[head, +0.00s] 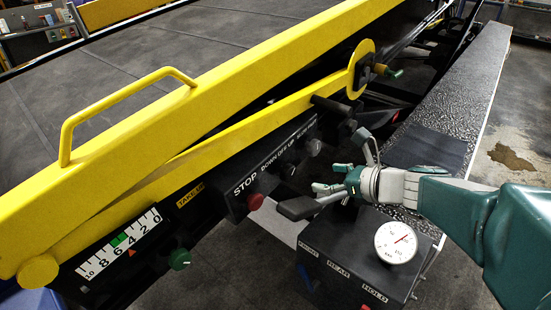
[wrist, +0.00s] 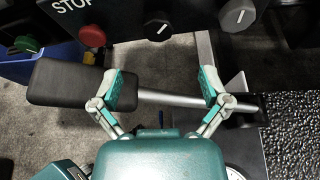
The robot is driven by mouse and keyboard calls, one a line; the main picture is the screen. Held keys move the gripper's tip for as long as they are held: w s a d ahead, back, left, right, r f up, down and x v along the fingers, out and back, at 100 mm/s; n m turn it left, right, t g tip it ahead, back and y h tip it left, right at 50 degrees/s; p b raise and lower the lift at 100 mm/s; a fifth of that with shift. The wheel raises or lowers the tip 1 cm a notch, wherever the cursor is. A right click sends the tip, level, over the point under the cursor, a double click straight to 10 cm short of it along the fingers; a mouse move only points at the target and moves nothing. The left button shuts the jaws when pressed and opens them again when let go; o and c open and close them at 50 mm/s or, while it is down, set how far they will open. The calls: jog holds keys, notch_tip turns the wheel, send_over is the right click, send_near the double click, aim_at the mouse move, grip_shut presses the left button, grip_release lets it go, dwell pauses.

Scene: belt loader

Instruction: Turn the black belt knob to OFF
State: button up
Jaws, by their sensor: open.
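The dark control panel (head: 262,183) sits under the yellow rail, labelled STOP and, along from it, with words including DOWN, OFF and UP. Two dark knobs with white pointer lines show in the wrist view: one near the middle top (wrist: 157,27) and one further right (wrist: 237,16). Both pointers lean up and right; the labels over them are out of that view, so I cannot tell which is the belt knob. My gripper (head: 342,168) is open and empty in front of the panel. Its spread fingers (wrist: 165,86) are apart from both knobs, below them in the wrist view.
A red stop button (wrist: 91,37) is left of the knobs. A black pad (wrist: 68,82) on a silver rod (wrist: 172,99) crosses beneath my fingers. A black box with a gauge (head: 396,243) stands below my wrist. A green knob (head: 179,259) is lower left.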

aim_at(292, 173)
jog(key=x, duration=1.1)
jog(key=shift+a, duration=0.1)
jog(key=shift+s+r, duration=0.1)
jog(key=c, duration=1.1)
